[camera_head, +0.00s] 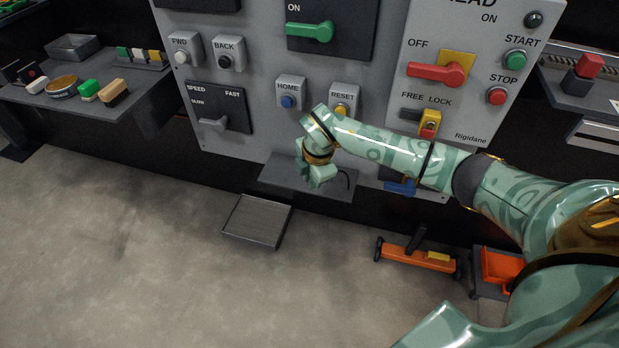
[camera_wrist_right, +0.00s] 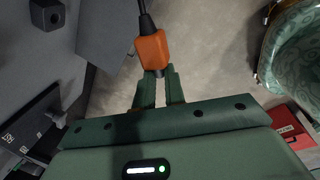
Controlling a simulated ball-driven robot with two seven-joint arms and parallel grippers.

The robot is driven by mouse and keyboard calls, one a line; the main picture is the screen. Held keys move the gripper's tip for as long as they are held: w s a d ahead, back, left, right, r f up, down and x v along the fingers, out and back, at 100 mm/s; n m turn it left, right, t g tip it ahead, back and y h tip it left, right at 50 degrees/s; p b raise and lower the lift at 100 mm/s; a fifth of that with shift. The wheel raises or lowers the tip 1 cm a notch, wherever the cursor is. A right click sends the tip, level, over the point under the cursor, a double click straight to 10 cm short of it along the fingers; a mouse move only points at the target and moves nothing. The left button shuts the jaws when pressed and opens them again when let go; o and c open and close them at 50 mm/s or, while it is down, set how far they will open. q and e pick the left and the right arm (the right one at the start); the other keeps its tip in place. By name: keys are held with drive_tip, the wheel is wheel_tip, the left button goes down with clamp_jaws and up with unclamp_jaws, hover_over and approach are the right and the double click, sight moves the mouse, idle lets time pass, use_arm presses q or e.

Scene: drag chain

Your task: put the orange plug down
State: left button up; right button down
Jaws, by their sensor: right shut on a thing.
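The orange plug (camera_wrist_right: 152,50) is between the fingertips of my right gripper (camera_wrist_right: 155,76) in the right wrist view, with a black cable running up from it. My right gripper (camera_head: 320,175) is shut on the plug. In the head view it is in front of the grey control panel's lower edge, over a small grey shelf (camera_head: 279,178). The plug's orange body is hidden or too small to make out there; a bit of dark cable shows beside the gripper. Whether the plug touches the shelf cannot be told. My left gripper is in neither view.
The control panel (camera_head: 270,130) with buttons and levers stands behind the gripper. A grey tray (camera_head: 256,222) is below the shelf. An orange tool (camera_head: 415,256) and an orange bin (camera_head: 500,267) are at the lower right. The floor at the left is clear.

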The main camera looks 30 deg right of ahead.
drive_tip(key=w+d+f+b, duration=0.3)
drive_tip(key=w+f+b, duration=0.1)
drive_tip(key=w+f, duration=0.1)
drive_tip(key=w+d+f+b, duration=0.2)
drive_tip(key=f, duration=0.1)
drive_tip(key=shift+w+d+b, duration=0.3)
drive_tip(key=shift+w+b, duration=0.05)
drive_tip(key=shift+w+d+f+b, duration=0.3)
drive_tip(key=shift+w+f+b, duration=0.05)
drive_tip(key=shift+w+b, duration=0.05)
drive_tip(key=b+x, duration=0.2)
drive_tip(key=x, duration=0.1)
drive_tip(key=shift+s+d+f, duration=0.1)
drive_tip(key=shift+s+d, duration=0.05)
drive_tip(key=shift+f, duration=0.25)
drive_tip(key=shift+r, duration=0.25)
drive_tip(key=shift+f, duration=0.2)
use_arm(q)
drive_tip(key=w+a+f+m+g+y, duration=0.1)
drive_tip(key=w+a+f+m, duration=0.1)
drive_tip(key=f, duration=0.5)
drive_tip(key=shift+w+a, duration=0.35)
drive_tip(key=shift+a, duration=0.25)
use_arm(e)
drive_tip(key=c, duration=1.5)
unclamp_jaws()
